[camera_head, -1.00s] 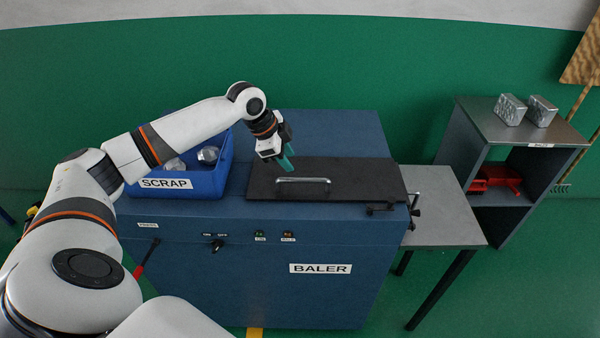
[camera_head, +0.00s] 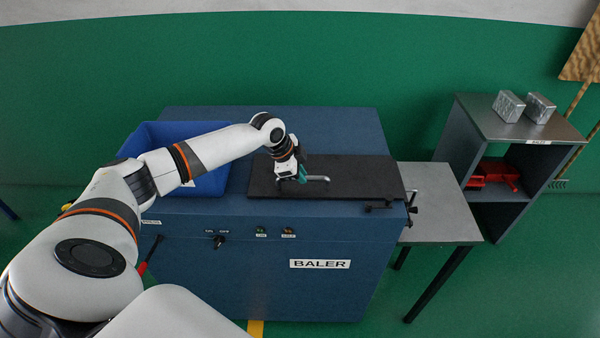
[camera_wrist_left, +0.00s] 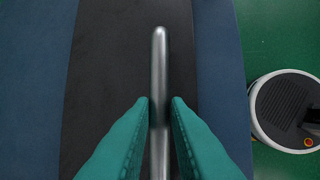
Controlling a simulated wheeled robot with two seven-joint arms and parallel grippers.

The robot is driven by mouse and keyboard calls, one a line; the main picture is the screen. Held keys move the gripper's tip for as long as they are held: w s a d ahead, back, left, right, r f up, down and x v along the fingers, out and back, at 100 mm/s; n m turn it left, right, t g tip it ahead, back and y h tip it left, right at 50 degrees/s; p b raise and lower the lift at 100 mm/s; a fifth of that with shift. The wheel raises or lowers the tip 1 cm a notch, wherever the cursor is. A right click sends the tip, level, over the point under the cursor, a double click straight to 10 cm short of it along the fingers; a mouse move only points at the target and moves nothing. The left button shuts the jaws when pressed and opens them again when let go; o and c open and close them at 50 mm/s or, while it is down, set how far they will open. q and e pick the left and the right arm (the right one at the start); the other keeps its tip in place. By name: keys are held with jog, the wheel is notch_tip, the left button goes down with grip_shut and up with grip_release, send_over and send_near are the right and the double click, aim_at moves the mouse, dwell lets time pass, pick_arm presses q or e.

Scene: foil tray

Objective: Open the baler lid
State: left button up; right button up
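The baler (camera_head: 290,275) is a blue cabinet with a black lid (camera_head: 365,180) lying flat and closed on its top. A silver bar handle (camera_head: 319,179) stands on the lid. My left gripper (camera_head: 303,177) is down at the left part of the handle and hides that end. In the left wrist view its teal fingertips (camera_wrist_left: 160,98) stand on either side of the handle bar (camera_wrist_left: 159,65), with narrow gaps, so it looks open around the bar. My right gripper is not in view.
A blue scrap bin (camera_head: 205,182) stands left of the lid, partly behind my left arm. A grey side table (camera_head: 440,205) adjoins the baler's right side. A shelf unit (camera_head: 490,120) with two silver blocks on top stands further right. A latch (camera_head: 378,207) sits at the lid's front edge.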

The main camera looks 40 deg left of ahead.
pick_arm(q)
grip_shut()
jog(key=shift+r, duration=0.1)
